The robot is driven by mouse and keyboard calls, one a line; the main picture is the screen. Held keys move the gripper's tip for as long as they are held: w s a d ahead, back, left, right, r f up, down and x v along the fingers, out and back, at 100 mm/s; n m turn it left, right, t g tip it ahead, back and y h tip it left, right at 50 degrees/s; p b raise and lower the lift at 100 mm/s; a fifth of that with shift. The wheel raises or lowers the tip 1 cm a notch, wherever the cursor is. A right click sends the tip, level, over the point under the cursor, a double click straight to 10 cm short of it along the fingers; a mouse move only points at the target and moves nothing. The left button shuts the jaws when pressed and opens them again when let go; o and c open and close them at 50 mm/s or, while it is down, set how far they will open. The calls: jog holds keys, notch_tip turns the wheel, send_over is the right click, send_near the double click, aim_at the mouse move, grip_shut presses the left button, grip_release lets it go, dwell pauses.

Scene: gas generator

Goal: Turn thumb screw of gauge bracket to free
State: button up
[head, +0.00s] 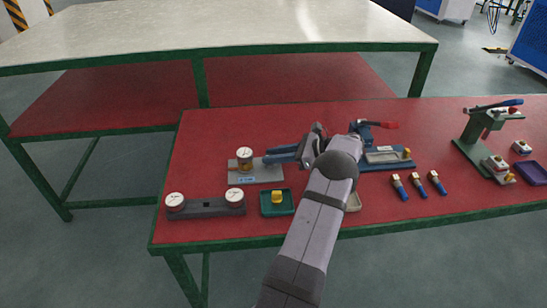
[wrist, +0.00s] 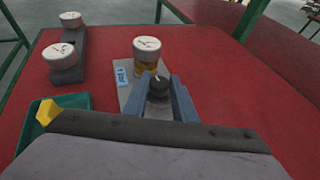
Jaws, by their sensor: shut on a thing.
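The gauge bracket (head: 250,176) is a grey plate on the red table, left of my gripper. A round white-faced gauge with a brass body (head: 244,154) stands on it; the gauge also shows in the wrist view (wrist: 147,47). The thumb screw (wrist: 158,87) is a dark knob with a small light mark on top, at the bracket's near end in the wrist view. My gripper (wrist: 161,97) is shut on it, one blue-grey finger on each side. In the head view my gripper (head: 281,155) reaches over the bracket's right end and hides the screw.
A dark stand with two gauges (head: 205,208) lies at the front left. A green tray with a yellow part (head: 265,210) is close in front of the bracket. A blue fixture with a red handle (head: 376,162) stands to the right, near several blue-handled tools (head: 419,186).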

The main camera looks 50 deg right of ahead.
jog(key=shift+w+d+r+n+g+y+b, duration=0.2)
jog(key=shift+d+n+g+y+b, duration=0.1)
jog(key=shift+n+y+b, duration=0.25)
jog(key=shift+s+a+n+y, duration=0.1)
jog(key=shift+n+y, duration=0.15)
jog(key=shift+n, duration=0.2)
jog(key=o, duration=1)
jog(key=shift+o, duration=0.2)
jog(key=shift+f, duration=0.1)
notch_tip(320, 180, up, 10)
